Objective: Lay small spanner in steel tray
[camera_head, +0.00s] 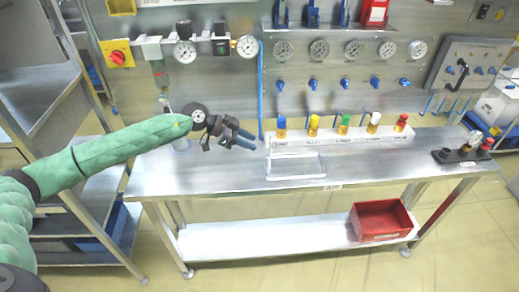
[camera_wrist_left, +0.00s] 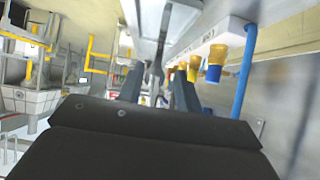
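My left gripper (camera_head: 252,141) reaches in from the left over the steel bench, with its fingers apart. It is left of and above the shallow steel tray (camera_head: 295,166), which lies on the bench in front of the white rack. In the left wrist view, the two dark fingers (camera_wrist_left: 158,78) stand apart. A thin grey piece (camera_wrist_left: 161,42), which looks like the small spanner, shows between and beyond them, with a gap on each side. I cannot make out the spanner in the head view. My right gripper is out of view.
A white rack (camera_head: 340,137) with several coloured-capped pieces stands along the back of the bench (camera_head: 225,178). A dark block with small fittings (camera_head: 461,155) sits at the right end. A red bin (camera_head: 380,220) stands on the lower shelf. The bench front between tray and block is clear.

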